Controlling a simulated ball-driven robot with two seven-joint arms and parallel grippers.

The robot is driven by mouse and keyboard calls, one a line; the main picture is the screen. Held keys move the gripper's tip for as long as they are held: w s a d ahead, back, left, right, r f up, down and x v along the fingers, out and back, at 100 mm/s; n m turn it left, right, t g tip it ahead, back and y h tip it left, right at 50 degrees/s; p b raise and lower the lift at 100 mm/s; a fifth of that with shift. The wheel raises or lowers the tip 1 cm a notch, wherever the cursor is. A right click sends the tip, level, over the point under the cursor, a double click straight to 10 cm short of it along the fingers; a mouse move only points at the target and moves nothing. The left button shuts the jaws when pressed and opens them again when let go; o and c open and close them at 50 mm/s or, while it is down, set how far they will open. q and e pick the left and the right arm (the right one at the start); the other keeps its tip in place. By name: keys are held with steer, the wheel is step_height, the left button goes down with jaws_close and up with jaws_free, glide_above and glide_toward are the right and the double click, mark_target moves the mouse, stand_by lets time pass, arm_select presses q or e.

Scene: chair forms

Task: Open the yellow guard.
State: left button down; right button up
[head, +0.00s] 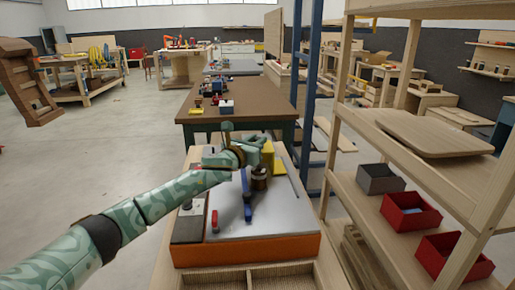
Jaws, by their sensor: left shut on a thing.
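The yellow guard (268,157) stands upright at the back of a grey metal plate on an orange-edged machine base (250,250). My left gripper (258,148) reaches in from the left over the plate and is shut at the guard's upper left side. The green hand hides part of the guard and the exact grip. A brown round part (260,179) sits just in front of the guard. My right gripper is not in view.
A red-topped lever (215,220) stands at the plate's left. A wooden shelf rack (420,145) with red bins (410,212) is close on the right. A brown-topped table (240,98) stands behind. The floor on the left is open.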

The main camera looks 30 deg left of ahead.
arm_select(q)
steer(key=c, duration=1.3)
jaws_free()
steer(key=shift+o, duration=0.2)
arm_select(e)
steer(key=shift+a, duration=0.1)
arm_select(q)
steer(key=s+p, duration=0.5)
steer(key=s, duration=1.1)
steer(key=shift+s+d, duration=0.2)
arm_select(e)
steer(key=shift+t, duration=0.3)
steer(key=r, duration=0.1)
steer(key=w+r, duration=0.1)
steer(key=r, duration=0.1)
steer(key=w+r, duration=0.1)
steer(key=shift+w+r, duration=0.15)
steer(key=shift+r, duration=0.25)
